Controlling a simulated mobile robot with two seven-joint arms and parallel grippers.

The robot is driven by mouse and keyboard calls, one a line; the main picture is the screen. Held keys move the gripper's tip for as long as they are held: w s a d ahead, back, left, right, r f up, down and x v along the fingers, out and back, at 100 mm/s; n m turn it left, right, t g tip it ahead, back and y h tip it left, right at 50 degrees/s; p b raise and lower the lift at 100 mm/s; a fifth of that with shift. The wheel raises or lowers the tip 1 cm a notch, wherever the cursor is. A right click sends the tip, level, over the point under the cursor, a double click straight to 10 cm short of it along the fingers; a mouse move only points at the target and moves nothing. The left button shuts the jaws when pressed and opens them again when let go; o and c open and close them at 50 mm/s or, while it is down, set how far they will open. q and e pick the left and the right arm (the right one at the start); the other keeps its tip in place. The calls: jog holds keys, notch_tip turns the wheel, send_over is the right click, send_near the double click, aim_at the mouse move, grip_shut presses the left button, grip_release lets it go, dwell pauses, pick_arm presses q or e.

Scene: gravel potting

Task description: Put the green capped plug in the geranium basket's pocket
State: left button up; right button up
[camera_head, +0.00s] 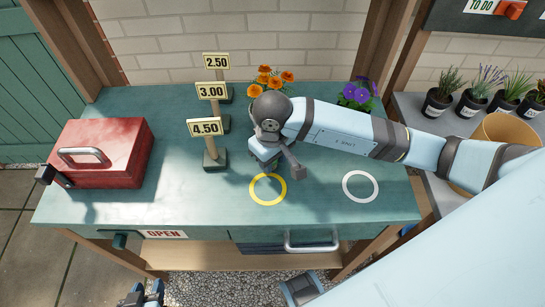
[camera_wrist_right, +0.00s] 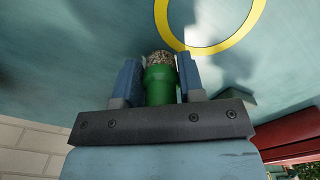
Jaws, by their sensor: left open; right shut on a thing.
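My right gripper (camera_head: 266,160) reaches in from the right over the teal bench, behind the yellow ring. In the right wrist view my right gripper (camera_wrist_right: 160,80) is shut on the green capped plug (camera_wrist_right: 160,85), a green cylinder with a speckled, gravelly end between the two blue fingers. In the head view the plug cannot be made out. My left gripper (camera_head: 145,293) is open at the bottom left edge, low in front of the bench, with only its fingers in view. No geranium basket with a pocket can be made out.
The yellow ring (camera_head: 268,202) and white ring (camera_head: 360,187) mark the teal bench (camera_head: 110,215). Price signs (camera_head: 206,128) stand behind, orange flowers (camera_head: 270,77) and purple flowers (camera_head: 357,92) at the back. A red toolbox (camera_head: 115,165) sits left. The bench's front left is clear.

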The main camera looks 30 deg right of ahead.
jog(key=shift+f, duration=0.1)
jog(key=o, duration=0.5)
jog(key=shift+f+b, duration=0.1)
jog(key=shift+b, duration=0.2)
jog(key=o, duration=0.4)
